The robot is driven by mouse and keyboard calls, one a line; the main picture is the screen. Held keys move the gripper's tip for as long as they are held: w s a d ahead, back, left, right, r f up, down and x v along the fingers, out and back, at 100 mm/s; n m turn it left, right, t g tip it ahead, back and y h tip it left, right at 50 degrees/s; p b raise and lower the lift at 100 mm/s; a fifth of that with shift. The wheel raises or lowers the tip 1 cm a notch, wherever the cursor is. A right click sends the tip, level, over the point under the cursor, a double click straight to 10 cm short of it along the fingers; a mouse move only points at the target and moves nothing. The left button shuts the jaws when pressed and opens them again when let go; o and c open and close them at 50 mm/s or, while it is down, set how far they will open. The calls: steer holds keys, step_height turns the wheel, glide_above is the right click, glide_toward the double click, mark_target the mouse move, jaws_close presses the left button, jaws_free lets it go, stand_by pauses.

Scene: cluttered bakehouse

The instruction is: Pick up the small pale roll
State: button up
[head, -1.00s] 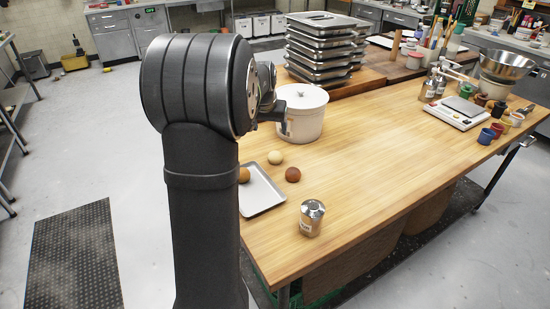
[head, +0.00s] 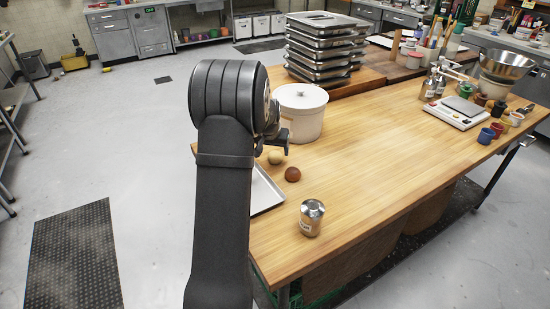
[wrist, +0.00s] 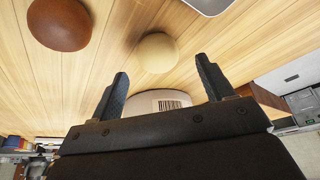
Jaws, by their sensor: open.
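The small pale roll (head: 276,157) lies on the wooden table beside a dark brown roll (head: 293,174). In the wrist view the pale roll (wrist: 157,53) is just beyond and between the fingertips, and the brown roll (wrist: 60,24) is at the upper left. My gripper (wrist: 163,72) is open, with nothing between its fingers. In the head view my gripper (head: 287,146) is above and very near the pale roll. I cannot tell how high it is above the table.
A lidded white tub (head: 301,115) stands close behind the pale roll. A shallow tray (head: 266,190) lies at the table's left edge, partly hidden by my arm. A shaker jar (head: 311,218) stands nearer the front. The table's middle is clear.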

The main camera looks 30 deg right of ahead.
mark_target(275, 153)
steer(key=x, duration=0.3)
steer(key=shift+d+f, duration=0.15)
steer(key=shift+f, duration=0.1)
steer(key=c, duration=0.9)
steer(key=shift+o, duration=0.2)
steer(key=shift+r, duration=0.1)
